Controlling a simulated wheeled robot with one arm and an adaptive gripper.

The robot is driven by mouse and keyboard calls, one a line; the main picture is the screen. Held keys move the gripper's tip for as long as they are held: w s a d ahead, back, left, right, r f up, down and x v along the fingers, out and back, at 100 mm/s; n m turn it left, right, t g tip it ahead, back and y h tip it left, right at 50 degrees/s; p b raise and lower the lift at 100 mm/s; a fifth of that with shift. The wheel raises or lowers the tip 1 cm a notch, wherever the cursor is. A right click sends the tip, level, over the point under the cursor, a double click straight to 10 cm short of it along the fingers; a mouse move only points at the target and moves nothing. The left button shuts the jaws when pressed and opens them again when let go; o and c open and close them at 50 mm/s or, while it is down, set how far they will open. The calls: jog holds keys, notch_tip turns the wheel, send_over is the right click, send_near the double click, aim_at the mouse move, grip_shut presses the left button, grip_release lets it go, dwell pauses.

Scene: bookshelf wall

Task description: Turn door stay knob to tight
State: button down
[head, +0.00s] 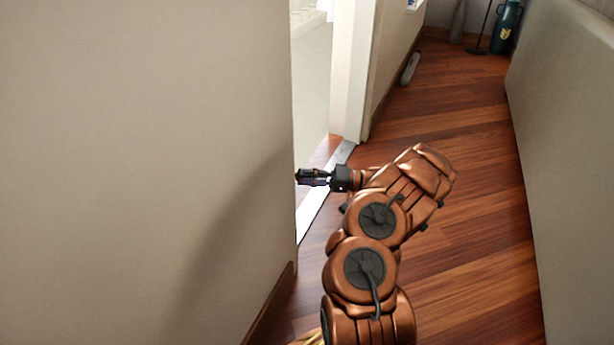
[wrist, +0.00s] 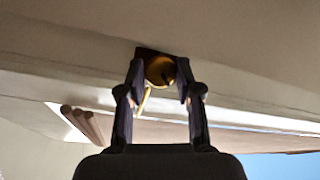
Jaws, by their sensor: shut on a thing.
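The door stay knob (wrist: 159,70) is a round brass piece in the wrist view, in front of a small dark mount (wrist: 145,50). A thin brass piece (wrist: 144,101) hangs below it, tilted. My gripper (wrist: 160,76) has one dark finger on each side of the knob and is shut on it. In the head view my gripper (head: 308,177) reaches left to the edge of the near wall at the doorway. The knob cannot be made out there. Any tight marking cannot be seen.
A pale wall (head: 140,150) fills the left of the head view. Open wood floor (head: 465,170) lies to the right, bounded by a grey panel (head: 565,150). A green bottle (head: 506,27) stands far back.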

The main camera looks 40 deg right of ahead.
jog(key=shift+f+m+t, duration=0.1)
jog(key=shift+m+t, duration=0.7)
jog(key=shift+m, duration=1.4)
jog(key=c, duration=0.8)
grip_release()
jog(key=shift+v, duration=5.95)
jog(key=shift+f, duration=0.2)
